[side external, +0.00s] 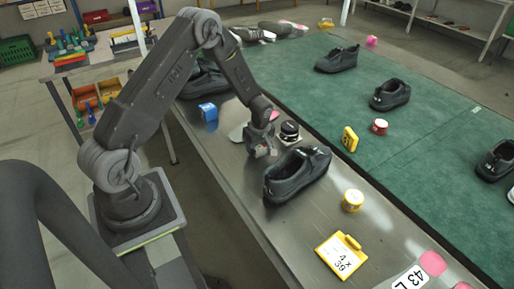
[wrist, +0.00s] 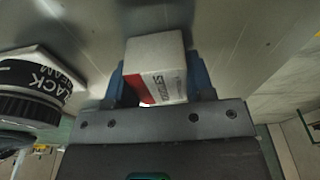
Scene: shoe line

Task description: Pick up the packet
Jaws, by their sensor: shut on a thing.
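The packet is a small white and red box with dark lettering, seen in the wrist view (wrist: 157,68). It sits between the two blue fingers of my gripper (wrist: 160,80), which is shut on it. In the side external view my gripper (side external: 262,150) is low over the metal bench, and a bit of the white and red packet (side external: 271,152) shows at its fingertips. I cannot tell whether the packet touches the bench.
A black shoe (side external: 297,175) stands on the bench just right of my gripper. A black-lidded jar (side external: 289,132) is close behind it, and a blue box (side external: 208,112) is to the left. The green belt (side external: 380,65) carries shoes.

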